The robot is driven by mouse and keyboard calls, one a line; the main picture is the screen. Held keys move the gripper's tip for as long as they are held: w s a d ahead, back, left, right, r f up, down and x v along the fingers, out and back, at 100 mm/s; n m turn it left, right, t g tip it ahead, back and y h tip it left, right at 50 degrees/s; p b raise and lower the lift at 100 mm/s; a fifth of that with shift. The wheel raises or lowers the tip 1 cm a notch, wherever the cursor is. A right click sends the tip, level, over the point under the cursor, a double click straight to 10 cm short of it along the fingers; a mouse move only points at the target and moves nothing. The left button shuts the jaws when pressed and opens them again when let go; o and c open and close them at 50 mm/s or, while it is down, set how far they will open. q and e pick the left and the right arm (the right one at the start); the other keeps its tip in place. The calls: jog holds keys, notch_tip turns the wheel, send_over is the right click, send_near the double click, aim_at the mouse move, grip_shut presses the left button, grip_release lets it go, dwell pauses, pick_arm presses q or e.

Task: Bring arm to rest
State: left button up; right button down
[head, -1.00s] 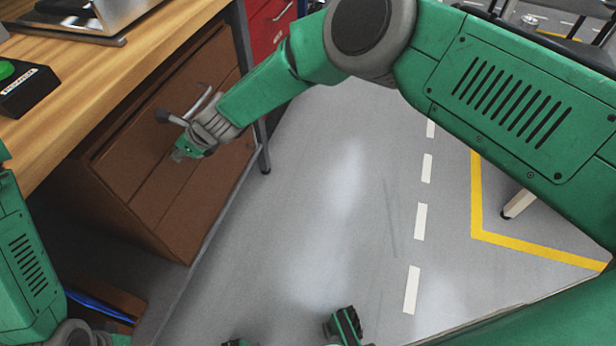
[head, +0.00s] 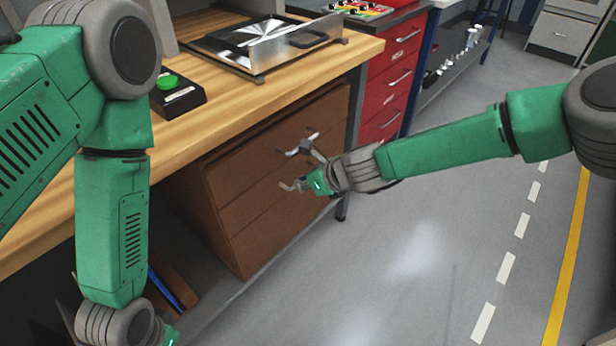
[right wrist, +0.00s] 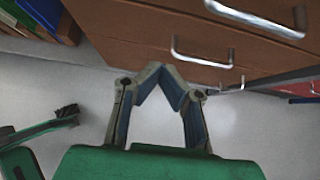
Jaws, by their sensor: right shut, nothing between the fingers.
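My right arm (head: 450,150) comes in from the right edge and is still stretched out toward the brown drawer unit (head: 240,235). Its gripper (head: 300,182) is in front of the drawer fronts, close to the metal handles in the picture. In the right wrist view the fingers (right wrist: 168,74) lean together at their tips with nothing between them. A drawer handle (right wrist: 203,60) shows just beyond the tips, with a visible gap. My left arm (head: 112,225) hangs down at the left. Its fingers are below the bottom edge of the head view.
The wooden bench (head: 215,130) carries a black box with a green button (head: 167,82) and a metal plate device (head: 265,42). A red drawer cabinet (head: 392,75) stands behind. The grey floor (head: 400,270) is open at the right of the drawers.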

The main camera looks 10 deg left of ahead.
jog(key=s+d+f+n+g+h+p, duration=0.1)
jog(key=s+d+f+n+h, duration=0.1)
jog(key=s+d+f+n, duration=0.55)
jog(key=s+d+f+n+g+h+p, duration=0.1)
jog(key=s+d+f+n+g+h, duration=0.15)
jog(key=s+d+n, duration=0.6)
jog(key=s+d+r+n+g+h+p, duration=0.1)
jog(key=s+d+r+n+h, duration=0.2)
jog(key=s+d+n, duration=0.6)
jog(key=s+d, duration=1.1)
jog(key=s, duration=0.1)
jog(key=shift+d, duration=0.35)
jog(key=shift+a, duration=0.15)
